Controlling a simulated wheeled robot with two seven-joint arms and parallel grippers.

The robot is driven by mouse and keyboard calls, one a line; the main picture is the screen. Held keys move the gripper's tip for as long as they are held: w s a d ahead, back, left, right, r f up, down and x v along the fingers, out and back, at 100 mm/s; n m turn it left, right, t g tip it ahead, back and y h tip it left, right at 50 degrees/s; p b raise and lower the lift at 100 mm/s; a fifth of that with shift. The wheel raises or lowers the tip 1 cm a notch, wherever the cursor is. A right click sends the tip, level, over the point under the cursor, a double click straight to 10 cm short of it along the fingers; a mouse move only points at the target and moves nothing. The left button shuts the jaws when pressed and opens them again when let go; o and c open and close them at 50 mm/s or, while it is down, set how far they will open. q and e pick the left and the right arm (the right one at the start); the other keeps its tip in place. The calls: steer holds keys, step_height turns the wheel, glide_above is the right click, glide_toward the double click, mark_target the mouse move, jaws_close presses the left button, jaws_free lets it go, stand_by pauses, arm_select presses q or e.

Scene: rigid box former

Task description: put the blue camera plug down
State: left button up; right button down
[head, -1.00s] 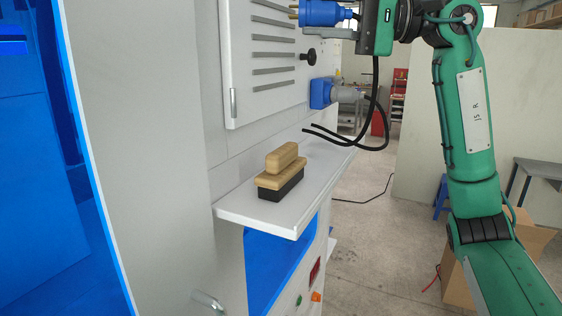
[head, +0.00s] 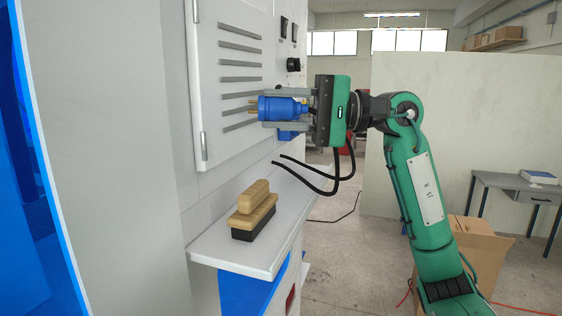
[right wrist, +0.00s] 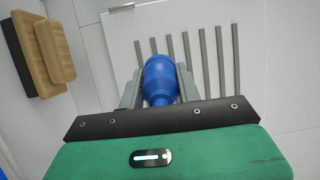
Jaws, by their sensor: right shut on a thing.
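The blue camera plug (head: 283,108) is held level between the fingers of my right gripper (head: 272,109), its brass pins pointing left toward the slotted panel. It is in the air above the grey shelf (head: 232,255), touching nothing but the gripper as far as I can tell. In the right wrist view the blue plug (right wrist: 160,80) sits between the two grey fingers, in front of the slots. A wooden brush with a black base (head: 252,212) lies on the shelf, below and left of the plug. My left gripper is not in view.
A blue socket (head: 287,135) on the machine wall is partly hidden behind my right gripper. A black knob (head: 293,65) is above it. Loose black cable ends (head: 300,173) hang over the shelf's back. The shelf's front right part looks clear.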

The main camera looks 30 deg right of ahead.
steer(key=shift+f+p, duration=1.3)
steer(key=shift+f, duration=3.55)
steer(key=shift+f, duration=0.1)
steer(key=c, duration=1)
jaws_free()
steer(key=shift+o, duration=0.2)
